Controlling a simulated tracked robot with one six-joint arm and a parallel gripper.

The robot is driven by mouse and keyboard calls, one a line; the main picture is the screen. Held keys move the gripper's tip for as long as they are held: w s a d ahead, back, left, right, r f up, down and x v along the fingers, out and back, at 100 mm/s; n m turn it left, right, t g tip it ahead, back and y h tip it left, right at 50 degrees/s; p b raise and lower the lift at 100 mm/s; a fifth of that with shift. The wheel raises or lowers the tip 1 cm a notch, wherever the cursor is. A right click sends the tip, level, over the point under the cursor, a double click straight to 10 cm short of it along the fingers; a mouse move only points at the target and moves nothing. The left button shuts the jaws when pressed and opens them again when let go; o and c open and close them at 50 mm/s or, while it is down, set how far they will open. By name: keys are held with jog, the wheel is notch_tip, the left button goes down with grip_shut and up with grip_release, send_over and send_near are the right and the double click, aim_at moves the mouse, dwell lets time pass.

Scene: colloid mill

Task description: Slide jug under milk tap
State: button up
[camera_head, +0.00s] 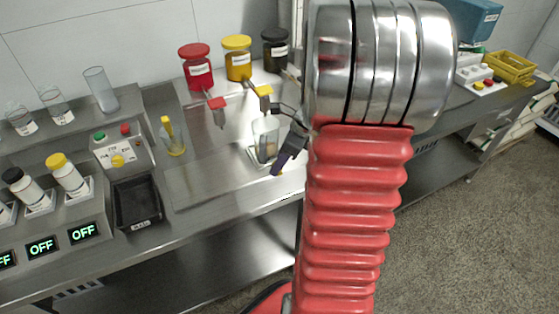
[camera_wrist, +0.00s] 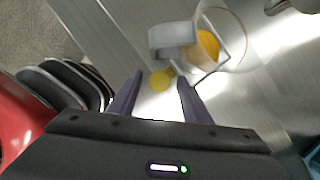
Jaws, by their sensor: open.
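A clear jug (camera_head: 265,135) stands on the steel bench below the yellow-topped tap (camera_head: 263,91). A red-topped tap (camera_head: 217,104) is to its left. I cannot read which tap is for milk. My gripper (camera_head: 287,152) is open and empty, close to the right of the jug, partly hidden by my arm. In the wrist view the two dark fingers (camera_wrist: 155,92) point at the clear jug (camera_wrist: 228,62), which lies just beyond their tips. A grey block, perhaps its handle, and an orange-yellow patch show there. A yellow disc (camera_wrist: 162,79) shows between the fingertips.
Red (camera_head: 198,70), yellow (camera_head: 238,62) and black (camera_head: 274,52) lidded jars stand behind the taps. The bench left of the jug is clear.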

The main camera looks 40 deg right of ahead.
jog(key=shift+c, duration=0.5)
grip_shut()
